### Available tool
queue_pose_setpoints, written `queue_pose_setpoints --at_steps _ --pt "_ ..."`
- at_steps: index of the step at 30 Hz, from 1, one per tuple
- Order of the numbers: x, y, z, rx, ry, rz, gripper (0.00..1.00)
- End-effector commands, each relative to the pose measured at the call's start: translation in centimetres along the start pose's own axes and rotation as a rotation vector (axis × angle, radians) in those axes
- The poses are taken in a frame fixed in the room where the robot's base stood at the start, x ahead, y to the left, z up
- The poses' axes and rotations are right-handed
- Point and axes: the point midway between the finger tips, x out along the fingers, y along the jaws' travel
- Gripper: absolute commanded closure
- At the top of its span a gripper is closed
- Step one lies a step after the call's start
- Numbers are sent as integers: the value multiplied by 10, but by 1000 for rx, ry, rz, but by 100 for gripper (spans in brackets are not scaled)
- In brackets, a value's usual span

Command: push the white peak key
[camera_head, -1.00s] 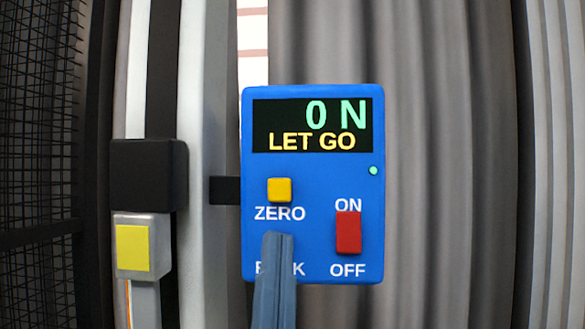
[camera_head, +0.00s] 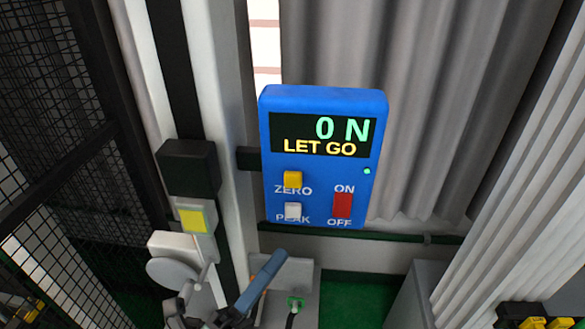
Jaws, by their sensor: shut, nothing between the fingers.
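The white peak key (camera_head: 292,211) is on the lower left of the blue meter box (camera_head: 376,134), just above the word PEAK. The yellow zero key (camera_head: 293,179) is above it and the red on/off switch (camera_head: 342,205) is to its right. The display (camera_head: 325,136) reads 0 N and LET GO. My gripper (camera_head: 279,256) is shut and empty, its blue-grey fingers together. In the picture its tip is below the peak key and apart from it. The peak key is fully in sight.
The box is fixed by a black bracket (camera_head: 249,158) to a pale column. A black block (camera_head: 187,167) and a yellow-marked block (camera_head: 192,219) sit on the column at left. Dark mesh (camera_head: 50,130) is at far left. Grey curtain (camera_head: 440,110) hangs behind.

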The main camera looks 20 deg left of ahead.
Motion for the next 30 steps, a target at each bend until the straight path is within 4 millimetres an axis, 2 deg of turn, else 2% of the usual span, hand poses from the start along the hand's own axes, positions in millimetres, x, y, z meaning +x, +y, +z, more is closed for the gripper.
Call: queue_pose_setpoints --at_steps 1,7,18,23,30 --pt "-1 -8 -1 -1 15 23 100" --pt "-15 -3 -14 3 63 66 100" --pt "-17 -1 -15 3 68 68 100" --pt "-12 3 -12 4 68 65 100" --pt "10 21 2 4 69 65 100"
